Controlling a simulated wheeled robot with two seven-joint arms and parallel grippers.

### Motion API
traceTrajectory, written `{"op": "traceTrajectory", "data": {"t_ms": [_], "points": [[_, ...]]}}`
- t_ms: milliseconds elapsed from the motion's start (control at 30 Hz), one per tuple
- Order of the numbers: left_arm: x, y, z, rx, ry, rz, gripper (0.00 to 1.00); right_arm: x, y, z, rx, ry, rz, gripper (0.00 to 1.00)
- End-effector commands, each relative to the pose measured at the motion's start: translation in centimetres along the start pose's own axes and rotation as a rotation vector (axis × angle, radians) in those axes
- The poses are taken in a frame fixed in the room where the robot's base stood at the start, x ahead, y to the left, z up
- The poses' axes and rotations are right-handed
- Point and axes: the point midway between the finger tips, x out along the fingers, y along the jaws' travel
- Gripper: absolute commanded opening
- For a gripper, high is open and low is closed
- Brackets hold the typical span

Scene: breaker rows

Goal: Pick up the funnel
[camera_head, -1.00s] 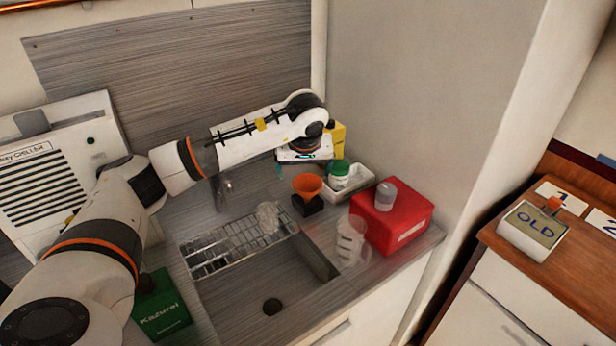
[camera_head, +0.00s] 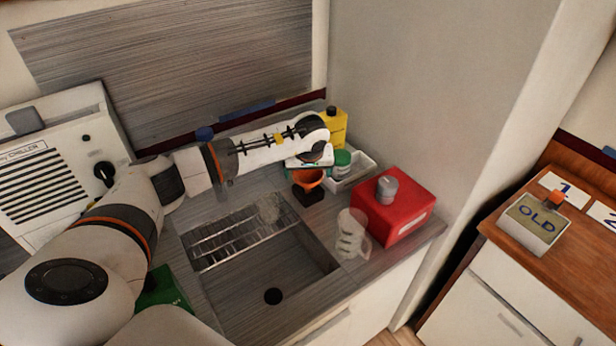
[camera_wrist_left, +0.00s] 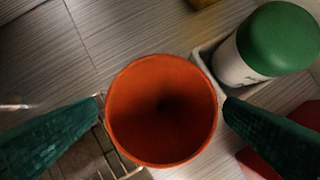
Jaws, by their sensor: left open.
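The orange funnel (camera_head: 308,178) stands upright in a small black holder (camera_head: 308,195) on the counter beyond the sink. In the left wrist view I look down into the funnel's round mouth (camera_wrist_left: 161,110). My left gripper (camera_wrist_left: 162,118) is open, with one green finger on each side of the funnel's rim and small gaps or light contact, hard to tell which. In the head view the left gripper (camera_head: 310,168) is just over the funnel and partly hides it. My right gripper is not in view.
A green-capped white bottle (camera_wrist_left: 272,45) in a white tray (camera_head: 362,178) stands close to the right. A red box (camera_head: 408,200), a clear jug (camera_head: 350,236) and a yellow bottle (camera_head: 336,125) are nearby. The sink (camera_head: 265,270) has a drying rack (camera_head: 235,235).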

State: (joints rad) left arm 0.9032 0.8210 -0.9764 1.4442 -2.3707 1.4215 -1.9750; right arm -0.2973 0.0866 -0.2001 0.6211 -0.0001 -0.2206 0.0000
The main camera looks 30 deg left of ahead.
Motion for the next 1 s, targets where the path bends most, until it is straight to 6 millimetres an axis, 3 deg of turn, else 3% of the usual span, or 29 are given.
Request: {"op": "traceTrajectory", "data": {"t_ms": [200,433,467,733,1000], "points": [[2.3,-0.1,-0.1,-0.001,0.001,0.001,0.92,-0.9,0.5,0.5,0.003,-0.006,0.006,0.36],[2.5,-0.1,-0.1,0.0,-0.001,-0.001,0.92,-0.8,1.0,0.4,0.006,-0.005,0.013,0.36],[2.5,-0.1,-0.1,0.0,-0.001,-0.001,0.9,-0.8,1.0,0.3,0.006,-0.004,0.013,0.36],[2.4,-0.1,-0.1,0.0,-0.001,0.0,0.46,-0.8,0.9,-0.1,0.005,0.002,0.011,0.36],[2.3,-0.1,0.0,-0.001,-0.002,-0.001,0.43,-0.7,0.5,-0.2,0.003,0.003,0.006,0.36]]}}
